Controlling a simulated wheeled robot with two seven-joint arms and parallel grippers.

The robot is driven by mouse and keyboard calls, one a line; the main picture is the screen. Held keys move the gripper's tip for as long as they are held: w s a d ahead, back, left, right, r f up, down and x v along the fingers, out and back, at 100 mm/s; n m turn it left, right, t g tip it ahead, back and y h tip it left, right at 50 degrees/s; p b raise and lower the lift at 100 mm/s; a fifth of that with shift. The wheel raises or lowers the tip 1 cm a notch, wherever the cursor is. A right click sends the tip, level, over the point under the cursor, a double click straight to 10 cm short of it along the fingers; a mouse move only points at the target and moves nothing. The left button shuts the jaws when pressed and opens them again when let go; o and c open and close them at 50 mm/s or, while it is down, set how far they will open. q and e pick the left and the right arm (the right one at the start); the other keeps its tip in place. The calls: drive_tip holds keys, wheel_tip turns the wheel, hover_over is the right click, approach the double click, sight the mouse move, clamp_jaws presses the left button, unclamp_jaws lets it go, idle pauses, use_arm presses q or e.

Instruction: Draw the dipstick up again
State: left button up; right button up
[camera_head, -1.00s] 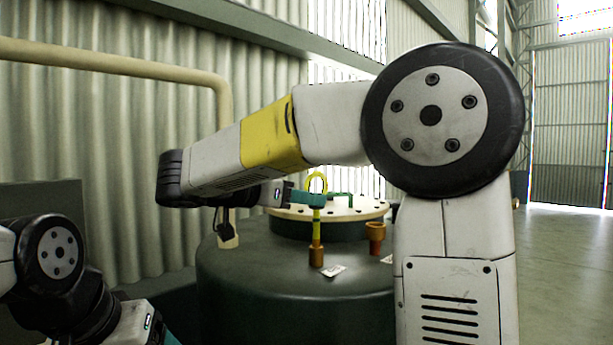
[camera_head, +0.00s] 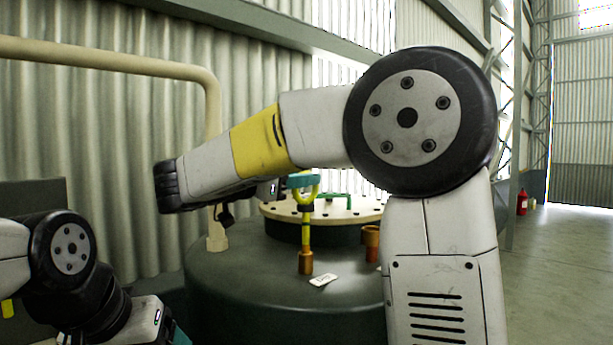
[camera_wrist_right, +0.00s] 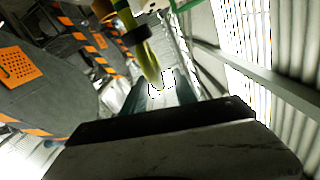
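The dipstick has a yellow ring handle (camera_head: 314,196) and a yellow stem (camera_head: 306,232). It stands upright in a brass tube (camera_head: 305,263) on the dark green tank. My right gripper (camera_head: 303,181) is at the top of the ring, its teal finger covering part of it. In the right wrist view, the yellow ring (camera_wrist_right: 149,62) reaches edge-on between my right fingers (camera_wrist_right: 164,93), which stand apart, with a dark collar beyond it. My left gripper (camera_head: 178,336) shows only a teal bit at the bottom edge; its fingertips are out of view.
The tank (camera_head: 260,278) carries a bolted cream flange (camera_head: 345,213), a second brass fitting (camera_head: 371,240) and a white tag (camera_head: 323,280). A cream pipe (camera_head: 212,150) rises behind. My right arm hides the tank's right side. Open floor (camera_head: 560,245) lies at right.

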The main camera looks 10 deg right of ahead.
drive_tip(key=shift+x, duration=2.2)
clamp_jaws()
drive_tip(key=shift+a, duration=0.1)
